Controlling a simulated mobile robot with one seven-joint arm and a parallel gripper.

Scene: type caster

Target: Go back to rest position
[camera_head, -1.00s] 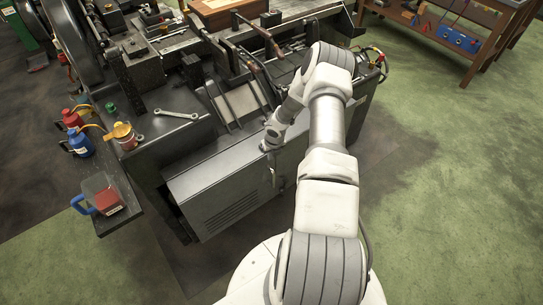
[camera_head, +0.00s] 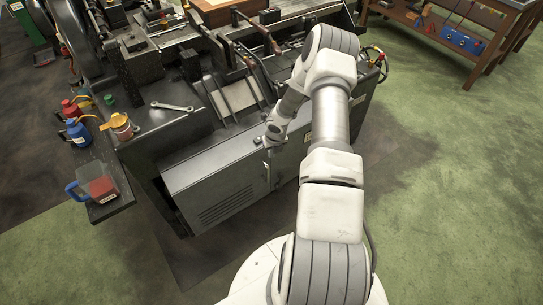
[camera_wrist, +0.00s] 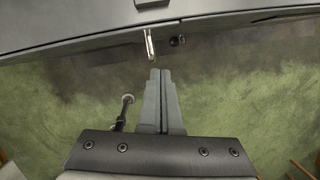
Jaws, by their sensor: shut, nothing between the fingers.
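My gripper (camera_wrist: 160,74) is shut and empty in the wrist view, its two grey fingers pressed together and pointing up the picture. In the head view my gripper (camera_head: 268,154) hangs at the end of my bent white arm, in front of the machine's grey lower front panel (camera_head: 215,190). Its fingertips are too small to make out there. In the wrist view a short metal bar (camera_wrist: 150,44) shows just ahead of the fingertips, under the grey machine edge (camera_wrist: 80,30). Fingers and bar look apart, but I cannot judge the depth.
The dark machine (camera_head: 180,125) fills the space ahead, with a wrench (camera_head: 172,107) on top. A side shelf holds a red-filled jug (camera_head: 100,186) and oil cans (camera_head: 78,132). A wooden workbench (camera_head: 480,48) stands back right. Green floor (camera_head: 450,200) at right is clear.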

